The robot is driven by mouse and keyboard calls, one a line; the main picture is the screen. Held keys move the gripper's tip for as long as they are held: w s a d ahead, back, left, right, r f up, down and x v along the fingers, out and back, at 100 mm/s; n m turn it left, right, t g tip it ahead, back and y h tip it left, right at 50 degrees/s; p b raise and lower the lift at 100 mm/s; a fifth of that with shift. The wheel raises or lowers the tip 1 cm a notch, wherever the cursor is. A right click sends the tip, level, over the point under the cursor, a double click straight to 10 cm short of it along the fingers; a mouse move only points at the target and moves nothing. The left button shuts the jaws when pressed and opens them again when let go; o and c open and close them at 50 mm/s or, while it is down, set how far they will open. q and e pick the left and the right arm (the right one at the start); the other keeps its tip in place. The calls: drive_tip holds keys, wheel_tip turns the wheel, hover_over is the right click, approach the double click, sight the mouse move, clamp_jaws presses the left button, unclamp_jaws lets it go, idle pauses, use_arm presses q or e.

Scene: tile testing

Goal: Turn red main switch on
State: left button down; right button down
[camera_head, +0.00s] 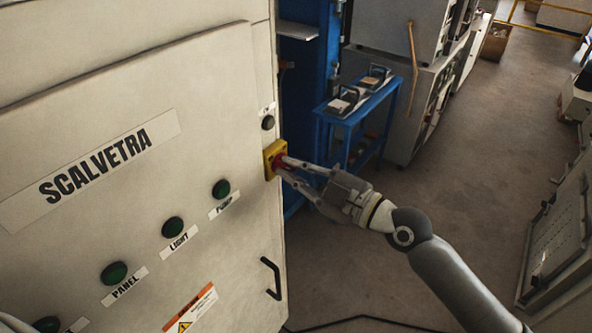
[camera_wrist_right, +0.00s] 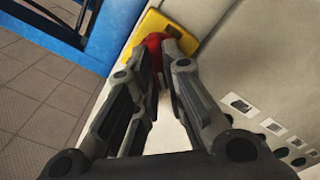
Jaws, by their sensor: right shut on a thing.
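The red main switch (camera_head: 279,163) sits on a yellow plate (camera_head: 268,161) at the right edge of the cream SCALVETRA cabinet (camera_head: 130,75). My right gripper (camera_head: 282,168) reaches it from the right and is shut on the red switch. In the right wrist view the two fingers (camera_wrist_right: 166,52) close around the red knob (camera_wrist_right: 153,50), with the yellow plate (camera_wrist_right: 165,30) behind it. The fingers hide much of the knob, so its exact angle cannot be told. My left gripper is not in view.
Dark green buttons labelled PUMP (camera_head: 221,189), LIGHT (camera_head: 173,228) and PANEL (camera_head: 114,273) run along the cabinet front. A black handle (camera_head: 271,279) is at its lower right. A blue rack (camera_head: 358,112) stands behind. The floor (camera_head: 440,210) to the right is clear.

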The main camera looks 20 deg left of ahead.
drive_tip(key=shift+m, duration=0.4)
drive_tip(key=m+b, duration=0.1)
drive_tip(key=m, duration=0.1)
drive_tip(key=shift+m+b, duration=0.35)
drive_tip(key=shift+m, duration=0.05)
drive_tip(key=m, duration=0.4)
drive_tip(key=m+p, duration=0.1)
drive_tip(key=m, duration=0.9)
drive_tip(key=shift+w+d+p, duration=0.1)
drive_tip(key=shift+w+p, duration=0.2)
drive_tip(key=shift+w, duration=0.05)
drive_tip(key=shift+m, duration=0.3)
drive_tip(key=c, duration=1.5)
unclamp_jaws()
